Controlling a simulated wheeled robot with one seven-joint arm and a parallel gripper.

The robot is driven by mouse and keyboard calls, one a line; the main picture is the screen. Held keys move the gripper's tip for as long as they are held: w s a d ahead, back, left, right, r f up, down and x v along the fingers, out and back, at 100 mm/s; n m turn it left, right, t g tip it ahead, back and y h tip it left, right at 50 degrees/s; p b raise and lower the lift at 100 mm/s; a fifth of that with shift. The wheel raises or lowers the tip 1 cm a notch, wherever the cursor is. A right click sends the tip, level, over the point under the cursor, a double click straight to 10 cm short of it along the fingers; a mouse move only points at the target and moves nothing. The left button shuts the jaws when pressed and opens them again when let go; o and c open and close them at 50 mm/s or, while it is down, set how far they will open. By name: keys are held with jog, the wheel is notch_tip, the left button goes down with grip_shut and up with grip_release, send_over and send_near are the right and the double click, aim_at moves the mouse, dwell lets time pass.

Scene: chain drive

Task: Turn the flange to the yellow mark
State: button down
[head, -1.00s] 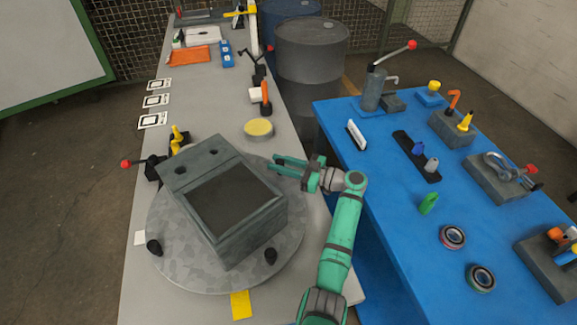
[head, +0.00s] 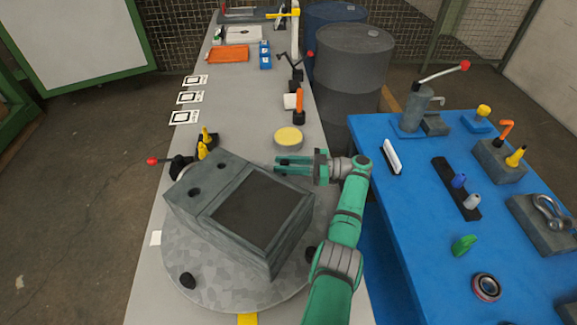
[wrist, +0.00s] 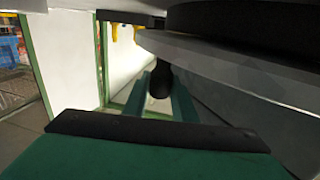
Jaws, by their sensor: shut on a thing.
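The flange is a round grey plate (head: 215,285) lying flat on the bench, with a grey box (head: 190,211) with a dark top panel fixed on it. Black knobs stand near its rim, one at the front left (head: 188,280) and one at the front right (head: 311,253). The yellow mark (head: 247,319) is on the bench at the front edge of the plate, partly cut off by the frame. My gripper (head: 278,165) is at the far right of the plate, behind the box. In the wrist view its fingers are around a black knob (wrist: 161,80) under the plate's rim.
A blue table (head: 420,255) with several fittings stands to the right.

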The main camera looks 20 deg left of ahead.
jog(key=shift+w+a+g, duration=0.15)
jog(key=shift+a+g, duration=0.15)
jog(key=shift+a, duration=0.1)
jog(key=c, duration=1.5)
grip_release()
jog(key=shift+o, duration=0.2)
jog(key=shift+a, duration=0.1)
jog(key=v, duration=0.7)
jog(key=shift+d, duration=0.2)
jog(key=shift+r, duration=0.1)
